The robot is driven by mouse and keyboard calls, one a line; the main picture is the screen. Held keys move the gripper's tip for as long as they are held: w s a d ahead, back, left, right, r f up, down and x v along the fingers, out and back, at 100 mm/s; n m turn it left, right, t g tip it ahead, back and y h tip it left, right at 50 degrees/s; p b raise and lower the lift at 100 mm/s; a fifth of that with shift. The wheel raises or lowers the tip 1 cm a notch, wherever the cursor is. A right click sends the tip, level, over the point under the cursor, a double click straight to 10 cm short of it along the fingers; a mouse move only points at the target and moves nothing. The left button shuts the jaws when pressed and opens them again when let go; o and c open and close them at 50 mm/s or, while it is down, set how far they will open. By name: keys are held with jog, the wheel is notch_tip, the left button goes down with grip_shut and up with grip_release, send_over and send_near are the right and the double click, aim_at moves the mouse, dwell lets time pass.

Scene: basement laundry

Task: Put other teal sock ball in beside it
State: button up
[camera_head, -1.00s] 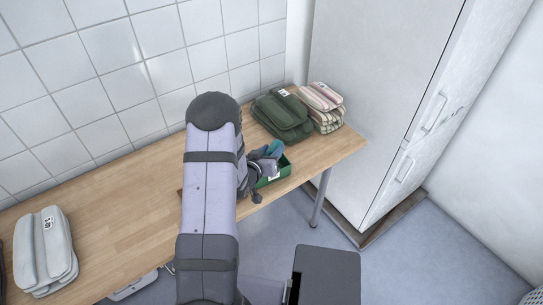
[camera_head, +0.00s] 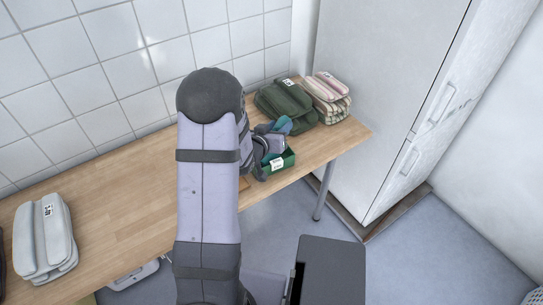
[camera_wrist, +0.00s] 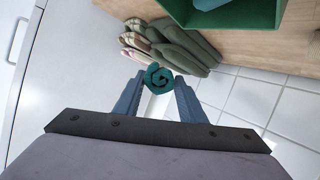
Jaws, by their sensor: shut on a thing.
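My gripper (camera_wrist: 160,95) is shut on a rolled teal sock ball (camera_wrist: 159,77), seen between the fingertips in the wrist view. In the head view the teal ball (camera_head: 284,125) shows at the end of my gripper (camera_head: 276,135), above and behind a green box (camera_head: 282,164) with a white label. The box also shows at the top of the wrist view (camera_wrist: 243,20), apart from the held ball. A blue-teal thing (camera_wrist: 208,4) lies inside it, cut off by the picture's edge. In the head view my gripper hides most of the box's inside.
Dark green folded cloths (camera_head: 284,101) and a striped, checked stack (camera_head: 328,97) lie behind the box. A pale grey folded stack (camera_head: 45,240) lies at the left of the wooden table (camera_head: 110,205). A tall white cabinet (camera_head: 385,80) stands at the right. The table's left middle is clear.

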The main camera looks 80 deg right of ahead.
aim_at(285, 120)
jog(key=shift+m+t+h, duration=0.4)
jog(key=shift+t, duration=0.1)
jog(key=r+b, duration=0.1)
jog(key=b, duration=0.1)
jog(key=s+r+b, duration=0.1)
jog(key=b, duration=0.2)
jog(key=s+r+b, duration=0.1)
jog(key=b, duration=0.2)
jog(key=shift+a+r, duration=0.15)
jog(key=shift+r, duration=0.2)
jog(key=shift+w+a+f+t, duration=0.3)
jog(key=shift+w+f, duration=0.5)
jog(key=shift+f, duration=0.05)
jog(key=shift+w+f+h, duration=0.2)
jog(key=shift+h, duration=0.1)
jog(key=shift+m, duration=0.3)
jog(key=shift+f, duration=5)
jog(key=shift+f, duration=0.1)
